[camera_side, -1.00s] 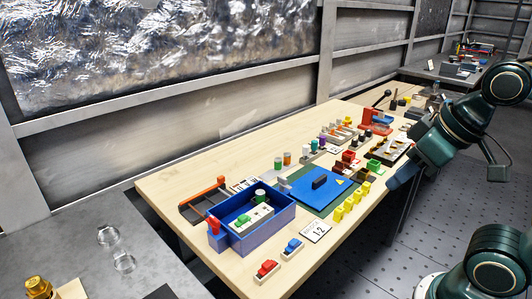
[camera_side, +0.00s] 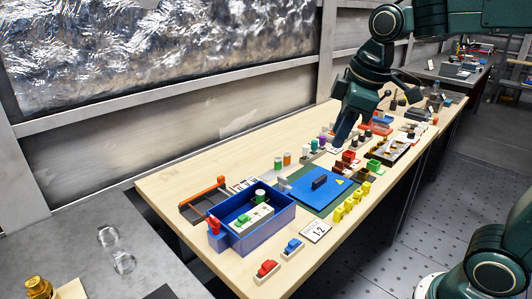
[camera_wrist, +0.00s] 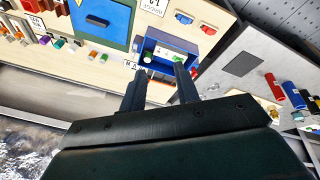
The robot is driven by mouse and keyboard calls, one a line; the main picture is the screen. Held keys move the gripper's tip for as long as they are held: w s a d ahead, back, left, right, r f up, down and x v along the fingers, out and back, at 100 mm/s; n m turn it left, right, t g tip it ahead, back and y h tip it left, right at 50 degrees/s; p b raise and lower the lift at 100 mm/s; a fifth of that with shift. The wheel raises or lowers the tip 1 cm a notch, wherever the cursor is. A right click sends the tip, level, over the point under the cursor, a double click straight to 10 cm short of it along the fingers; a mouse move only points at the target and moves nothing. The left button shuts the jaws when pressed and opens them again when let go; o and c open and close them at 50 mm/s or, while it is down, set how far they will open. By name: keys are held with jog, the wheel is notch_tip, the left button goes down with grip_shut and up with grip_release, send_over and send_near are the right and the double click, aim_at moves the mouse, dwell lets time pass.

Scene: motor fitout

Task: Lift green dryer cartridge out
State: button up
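A similar green-topped cylinder (camera_side: 278,163) stands on the table behind the box, beside an orange one. In the side view my gripper (camera_side: 340,140) is in the air over the middle of the table, to the right of the box.
A blue panel with a black handle (camera_side: 320,182) lies right of the box. Yellow parts (camera_side: 350,204) line the front edge. A red part (camera_side: 266,270) and a blue part (camera_side: 292,247) sit in front of the box. A red lever (camera_side: 213,224) is at its left end.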

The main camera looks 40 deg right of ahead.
jog(key=w+f+n+g, duration=0.1)
jog(key=w+f+n, duration=0.15)
jog(key=w, duration=0.45)
jog(key=w+f+n+g, duration=0.1)
jog(key=w+n, duration=0.2)
jog(key=w, duration=0.3)
jog(key=n+g, duration=0.2)
jog(key=n, duration=0.4)
send_over(260, 192)
notch_tip(260, 192, down, 9)
jog(key=shift+f, duration=0.1)
jog(key=shift+s+f, duration=0.1)
jog(key=shift+f, duration=4.15)
jog(key=shift+f, duration=2.6)
